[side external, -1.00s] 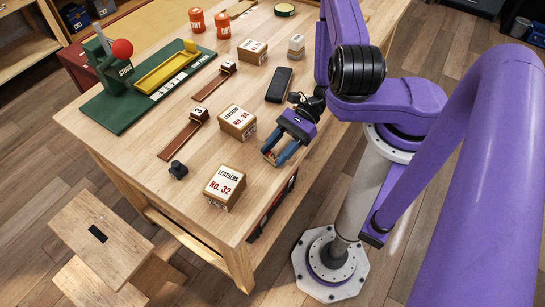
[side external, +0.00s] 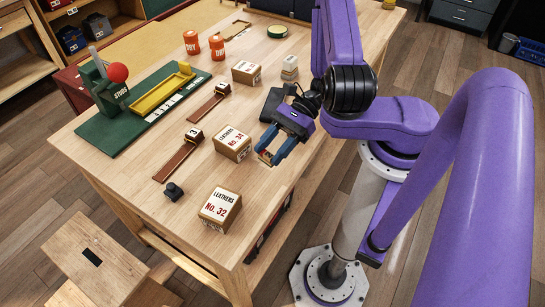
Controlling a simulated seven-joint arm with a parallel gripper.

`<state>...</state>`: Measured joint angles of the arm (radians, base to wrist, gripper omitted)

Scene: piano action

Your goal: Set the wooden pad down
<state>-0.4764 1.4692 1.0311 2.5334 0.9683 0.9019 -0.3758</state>
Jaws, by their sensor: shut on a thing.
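My gripper (side external: 265,156) is over the near right part of the workbench, to the right of the box marked No. 34 (side external: 232,143). Its blue fingers are shut on a small tan piece, the wooden pad (side external: 264,157), only partly visible between the fingertips. The fingers hide most of the pad, and I cannot tell whether it touches the bench top (side external: 190,225) or hangs just above it.
A box marked No. 32 (side external: 219,209) stands nearer the front edge. A dark slab (side external: 273,104) lies behind my gripper, partly hidden by it. Brown strips (side external: 178,162) and a green board with a yellow tray (side external: 162,90) lie to the left.

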